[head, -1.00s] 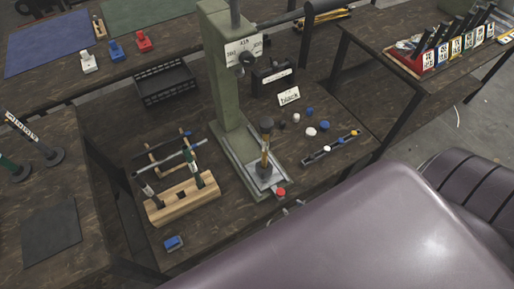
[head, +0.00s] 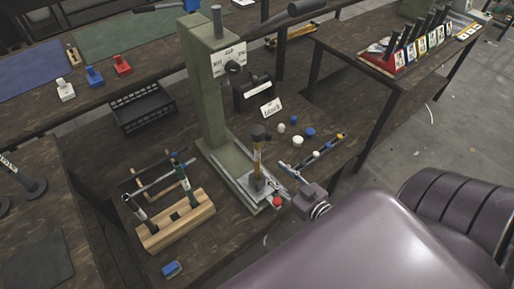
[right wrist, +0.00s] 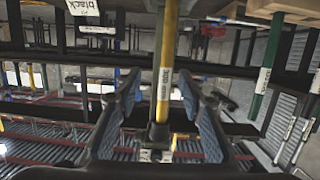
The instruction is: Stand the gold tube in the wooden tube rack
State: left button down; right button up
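The gold tube (head: 256,161) stands upright on the base plate of the green press, with a dark cap on top. In the right wrist view the gold tube (right wrist: 164,72) carries a white label and lies between my fingers, with gaps on both sides. My right gripper (head: 278,178) is open, low beside the tube; its two fingers also show in the right wrist view (right wrist: 163,105). The wooden tube rack (head: 178,225) stands left of the press and holds a dark green tube and another dark tube. My left gripper is out of view.
The press column (head: 204,95) rises just behind the gold tube. A red button (head: 277,201) is at the base's front. White and blue caps (head: 309,132) and a slim tray (head: 320,151) lie to the right.

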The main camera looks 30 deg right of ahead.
jog(key=t, duration=0.2)
send_near(259, 142)
jog(key=w+f, duration=0.2)
jog(key=w, duration=0.2)
jog(key=shift+y, duration=0.3)
jog(key=w, duration=0.8)
jog(key=shift+d+r, duration=0.1)
jog(key=shift+r, duration=0.1)
jog(key=shift+s, duration=0.1)
grip_shut()
jog(key=shift+r, duration=0.1)
